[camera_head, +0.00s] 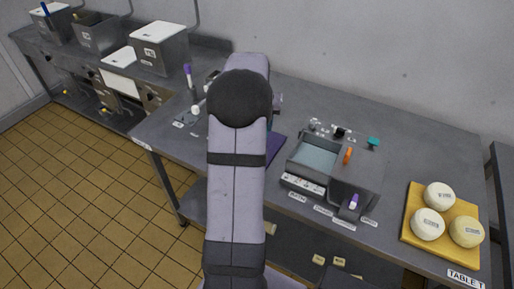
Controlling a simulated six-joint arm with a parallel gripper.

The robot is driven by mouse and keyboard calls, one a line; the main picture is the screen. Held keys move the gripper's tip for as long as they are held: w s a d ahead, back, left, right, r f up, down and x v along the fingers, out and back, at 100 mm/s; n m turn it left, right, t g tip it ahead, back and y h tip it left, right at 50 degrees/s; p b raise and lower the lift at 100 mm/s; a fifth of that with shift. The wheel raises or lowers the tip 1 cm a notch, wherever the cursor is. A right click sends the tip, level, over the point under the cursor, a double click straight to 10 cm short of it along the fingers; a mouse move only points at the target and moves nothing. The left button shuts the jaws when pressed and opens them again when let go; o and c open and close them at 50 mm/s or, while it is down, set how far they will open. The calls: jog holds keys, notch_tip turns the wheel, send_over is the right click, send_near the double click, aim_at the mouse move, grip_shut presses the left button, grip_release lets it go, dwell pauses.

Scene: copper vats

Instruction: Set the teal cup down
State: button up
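My arm reaches up the middle of the view and over the table (408,158). Its raised dark joint blocks the view of my gripper, so I cannot see the fingers or anything between them. I cannot make out a teal cup with certainty. A small teal object (374,142) sits at the back of the table, right of the grey tray unit, too small to identify. A purple mat (275,147) shows partly from behind my arm.
A grey tray unit (335,195) with a blue-grey basin stands right of my arm. An orange item (348,156) lies by it. A yellow board (415,205) with three round pale pieces is at the right. Metal bins (160,48) line the far-left counter.

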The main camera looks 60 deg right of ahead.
jog(key=shift+w+a+f+n, duration=0.2)
jog(key=shift+a+f, duration=0.1)
jog(key=shift+a, duration=0.2)
jog(key=shift+w+a+f+n, duration=0.15)
jog(key=shift+a+f, duration=0.1)
jog(key=shift+a, duration=0.25)
jog(key=shift+f, duration=0.1)
jog(key=shift+d, duration=0.1)
jog(key=shift+f, duration=0.1)
jog(key=shift+f+p, duration=1.6)
jog(key=shift+f, duration=3.3)
jog(key=shift+f, duration=0.1)
